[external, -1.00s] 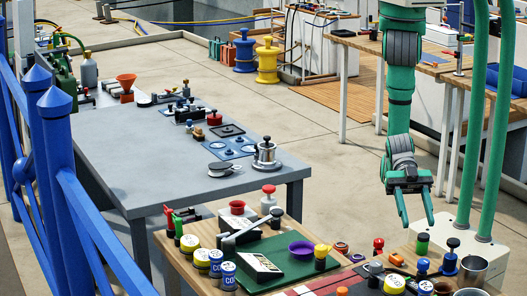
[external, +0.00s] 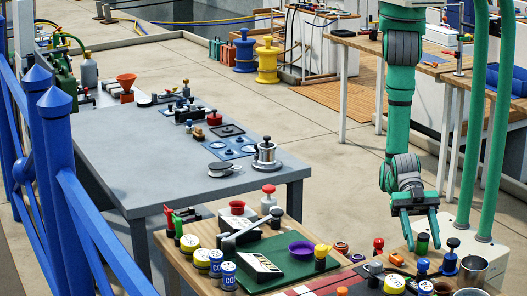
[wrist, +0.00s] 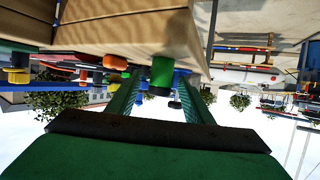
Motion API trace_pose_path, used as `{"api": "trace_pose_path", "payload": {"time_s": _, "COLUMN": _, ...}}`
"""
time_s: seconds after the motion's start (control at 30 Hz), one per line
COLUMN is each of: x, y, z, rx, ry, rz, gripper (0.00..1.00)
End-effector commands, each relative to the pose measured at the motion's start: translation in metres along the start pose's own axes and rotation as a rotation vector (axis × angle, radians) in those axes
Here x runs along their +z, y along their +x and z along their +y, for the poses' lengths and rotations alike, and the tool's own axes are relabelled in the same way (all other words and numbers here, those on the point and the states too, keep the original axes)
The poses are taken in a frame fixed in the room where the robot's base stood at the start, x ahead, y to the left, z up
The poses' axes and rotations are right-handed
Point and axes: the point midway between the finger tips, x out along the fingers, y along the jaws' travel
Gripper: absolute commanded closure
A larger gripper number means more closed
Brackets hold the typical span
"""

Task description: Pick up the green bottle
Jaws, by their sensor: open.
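The green bottle (external: 422,244) is a small upright cylinder with a dark base, on the wooden table at the lower right of the external view. My gripper (external: 422,238) is open and points down over it, with one finger to each side of it in that picture. In the wrist view, which looks upside down, the green bottle (wrist: 161,74) appears between the two green fingers of my gripper (wrist: 158,82), near their tips. I cannot tell whether the fingers touch it.
A red-topped piece (external: 378,246) stands left of the bottle and a dark-knobbed piece (external: 453,250) right of it. A metal cup (external: 473,270) stands further right. Several small blue and yellow pieces crowd the front. A green mat (external: 262,280) lies to the left.

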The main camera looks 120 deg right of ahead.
Motion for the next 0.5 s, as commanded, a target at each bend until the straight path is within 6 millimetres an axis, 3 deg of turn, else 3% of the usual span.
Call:
{"api": "trace_pose_path", "payload": {"time_s": 0.03, "x": 0.0001, "y": -0.0001, "z": 0.0, "rx": 0.0, "ry": 0.0, "rz": 0.0, "gripper": 0.58}}
{"api": "trace_pose_path", "payload": {"time_s": 0.2, "x": 0.0002, "y": -0.0002, "z": -0.0001, "rx": 0.0, "ry": 0.0, "rz": -0.001, "gripper": 0.97}}
{"api": "trace_pose_path", "payload": {"time_s": 0.5, "x": -0.0017, "y": -0.0009, "z": 0.0, "rx": 0.0, "ry": 0.0, "rz": 0.0, "gripper": 0.98}}
